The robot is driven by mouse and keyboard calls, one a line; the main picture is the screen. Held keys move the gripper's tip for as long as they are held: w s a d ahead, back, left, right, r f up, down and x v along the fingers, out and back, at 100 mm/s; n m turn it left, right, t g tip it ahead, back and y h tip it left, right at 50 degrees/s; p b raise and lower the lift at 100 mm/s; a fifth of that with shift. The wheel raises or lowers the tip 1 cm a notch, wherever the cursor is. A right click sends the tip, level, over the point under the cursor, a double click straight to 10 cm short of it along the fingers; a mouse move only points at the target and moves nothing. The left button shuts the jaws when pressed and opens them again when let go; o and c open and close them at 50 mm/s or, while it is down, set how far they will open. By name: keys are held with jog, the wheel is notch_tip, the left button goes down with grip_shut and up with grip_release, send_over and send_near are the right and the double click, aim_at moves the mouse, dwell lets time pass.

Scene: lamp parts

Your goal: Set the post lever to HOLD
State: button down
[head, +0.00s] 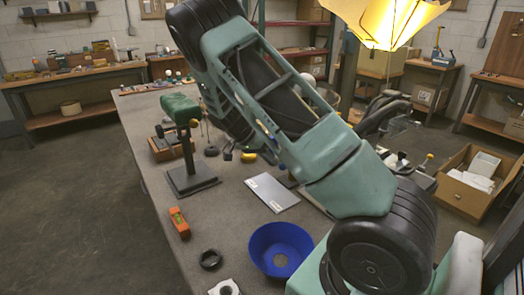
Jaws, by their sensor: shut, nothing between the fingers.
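A stand on the table has a dark square base (191,181), an upright post (188,152) and a green rounded head (180,106). A small yellow knob (194,122) shows beside the head. I cannot tell whether this is the post lever, and no HOLD mark is legible. Another small yellow knob (429,157) shows at the right, behind my arm, on parts that are half hidden. My arm crosses the picture from lower right to upper left and covers the middle of the table. My gripper's fingers are not visible.
On the grey table (235,215) are a blue bowl (281,250), a black ring (211,259), an orange level (180,222) and a pale flat panel (271,192). A lit yellow shade (388,20) is at the upper right. A cardboard box (468,187) stands at the right.

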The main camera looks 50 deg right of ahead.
jog(key=shift+s+d+f, duration=0.1)
jog(key=shift+s+f, duration=0.05)
jog(key=shift+f, duration=0.1)
jog(key=shift+s+n, duration=0.4)
jog(key=shift+s, duration=0.8)
jog(key=shift+r, duration=0.15)
